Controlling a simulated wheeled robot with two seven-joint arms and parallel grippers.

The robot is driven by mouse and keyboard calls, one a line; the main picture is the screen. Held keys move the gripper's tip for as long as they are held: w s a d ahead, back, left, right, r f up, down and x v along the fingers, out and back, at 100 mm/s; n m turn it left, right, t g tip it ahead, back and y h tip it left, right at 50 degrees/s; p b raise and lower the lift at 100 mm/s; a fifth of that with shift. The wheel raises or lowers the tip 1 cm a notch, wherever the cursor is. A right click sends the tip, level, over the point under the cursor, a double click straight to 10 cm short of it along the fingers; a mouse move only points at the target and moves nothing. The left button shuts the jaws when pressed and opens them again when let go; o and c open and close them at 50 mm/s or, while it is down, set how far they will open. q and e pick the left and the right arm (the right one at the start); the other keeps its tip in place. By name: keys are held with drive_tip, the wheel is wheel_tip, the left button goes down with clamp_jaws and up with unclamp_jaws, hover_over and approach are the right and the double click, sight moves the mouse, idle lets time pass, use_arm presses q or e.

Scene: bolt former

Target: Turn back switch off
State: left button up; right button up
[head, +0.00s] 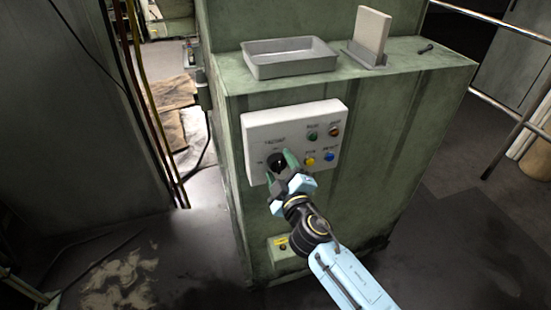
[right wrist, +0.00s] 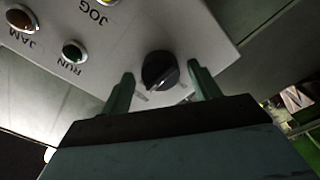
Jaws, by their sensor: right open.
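The switch is a black rotary knob (head: 277,161) on the left part of a white control panel (head: 262,133) fixed to the green machine's front. It also shows in the right wrist view as a black knob (right wrist: 160,71) with a pale pointer mark. My right gripper (head: 280,167) is open at the panel. In the right wrist view its two green fingers (right wrist: 158,88) stand one on each side of the knob, with gaps between them and it. In the head view the fingers partly hide the knob. My left gripper is not in view.
Several coloured buttons, such as a yellow one (head: 310,161) and a blue one (head: 329,156), sit right of the knob. A grey tray (head: 290,70) and a bolt (head: 425,49) lie on the machine top. A small box (head: 283,250) is below the panel. Railings stand at the right.

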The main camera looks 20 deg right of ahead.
drive_tip(key=shift+w+f+m+b, duration=0.2)
drive_tip(key=shift+w+m+b, duration=0.1)
drive_tip(key=shift+m, duration=0.7)
drive_tip(key=m+b, duration=0.1)
drive_tip(key=m, duration=0.4)
drive_tip(key=shift+s+r+m, duration=0.1)
drive_tip(key=shift+s+m, duration=0.05)
drive_tip(key=shift+m, duration=0.15)
drive_tip(key=m, duration=0.3)
drive_tip(key=c, duration=1.2)
drive_tip(key=n, duration=0.4)
drive_tip(key=shift+n+p, duration=0.4)
drive_tip(key=n, duration=0.5)
drive_tip(key=shift+n+p, duration=0.35)
drive_tip(key=shift+n, duration=0.05)
drive_tip(key=o, duration=1.2)
